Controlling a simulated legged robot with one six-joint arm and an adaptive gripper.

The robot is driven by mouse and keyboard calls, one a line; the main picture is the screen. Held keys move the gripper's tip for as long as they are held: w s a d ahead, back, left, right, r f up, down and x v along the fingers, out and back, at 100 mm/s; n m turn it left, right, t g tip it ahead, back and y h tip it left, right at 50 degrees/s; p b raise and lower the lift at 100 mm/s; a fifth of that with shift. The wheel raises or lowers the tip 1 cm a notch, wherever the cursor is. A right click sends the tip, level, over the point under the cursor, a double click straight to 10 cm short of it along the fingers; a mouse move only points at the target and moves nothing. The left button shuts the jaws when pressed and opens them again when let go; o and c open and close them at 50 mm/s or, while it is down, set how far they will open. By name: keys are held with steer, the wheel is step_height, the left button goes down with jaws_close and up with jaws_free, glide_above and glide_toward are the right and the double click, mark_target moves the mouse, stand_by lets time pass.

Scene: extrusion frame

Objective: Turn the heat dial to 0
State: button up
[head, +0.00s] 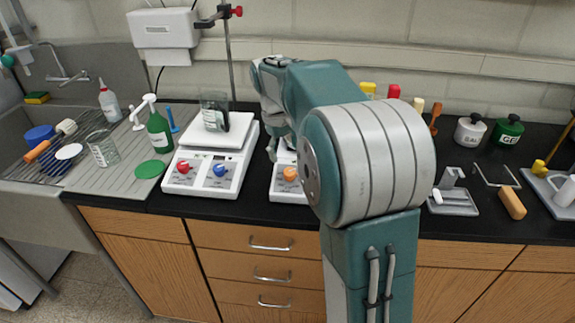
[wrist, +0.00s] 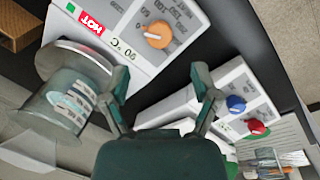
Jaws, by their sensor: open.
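A white hot plate with an orange dial (head: 290,174) stands partly hidden behind my arm in the head view. In the wrist view the orange dial (wrist: 157,35) sits on a grey panel with printed marks, beside a red HOT label (wrist: 91,23). I cannot read the dial's setting. A second white device has a red dial (head: 184,167) and a blue dial (head: 220,169); its blue dial (wrist: 236,103) and red dial (wrist: 256,127) also show at the right in the wrist view. My gripper (wrist: 160,82) is open and empty, its fingers apart from the dials.
A glass beaker (head: 214,112) stands on the left device's plate. A green bottle (head: 159,132) and a sink lie to its left. A metal stand rod (head: 229,55) rises behind the device. Small tools and pots occupy the counter at right. The black counter's front edge is nearby.

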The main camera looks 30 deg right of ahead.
steer(key=r, duration=0.4)
steer(key=shift+a+r, duration=0.1)
steer(key=shift+a, duration=0.25)
steer(key=s+a+r+m+t, duration=0.1)
steer(key=s+a+t, duration=0.1)
steer(key=s+a, duration=0.35)
steer(key=s+a+r+t, duration=0.1)
steer(key=s+a, duration=0.2)
steer(key=s, duration=0.5)
steer(key=s+a+f+t+y, duration=0.1)
steer(key=s+a+f, duration=0.1)
steer(key=s, duration=0.4)
steer(key=s+a+f+m+t, duration=0.1)
steer(key=s+a+f, duration=0.1)
steer(key=s, duration=0.4)
steer(key=shift+f+t+y, duration=0.3)
steer(key=shift+f+y, duration=0.1)
steer(key=shift+f, duration=0.5)
steer(key=shift+c, duration=0.2)
